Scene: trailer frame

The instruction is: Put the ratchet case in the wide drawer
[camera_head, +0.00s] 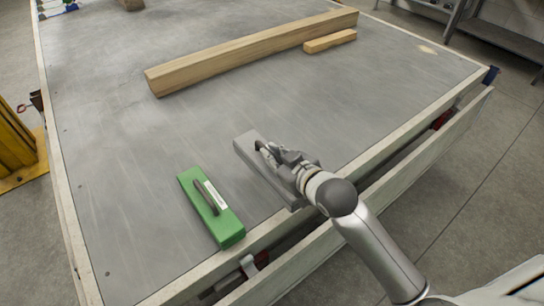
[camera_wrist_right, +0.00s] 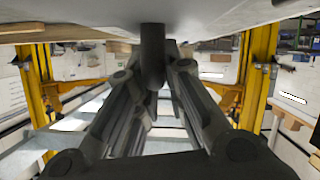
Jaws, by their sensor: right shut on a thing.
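A grey case (camera_head: 246,146) is at the near part of the grey tabletop, partly hidden by my right gripper (camera_head: 262,147). The gripper is shut on this case by its dark handle. In the right wrist view, the fingers (camera_wrist_right: 155,75) close around the dark handle bar (camera_wrist_right: 152,45). I cannot tell whether the case touches the tabletop. A green case (camera_head: 230,228) with a dark handle and a white label lies to its left, near the front edge. I cannot tell which one is the ratchet case. My left gripper is out of view.
The grey tabletop (camera_head: 120,150) has a pale raised rim. A long wooden beam (camera_head: 250,52) and a short wooden block (camera_head: 330,41) lie farther back. A long pale board (camera_head: 430,150) runs beside the front edge, with a dark gap between. A yellow post (camera_head: 15,145) stands at left.

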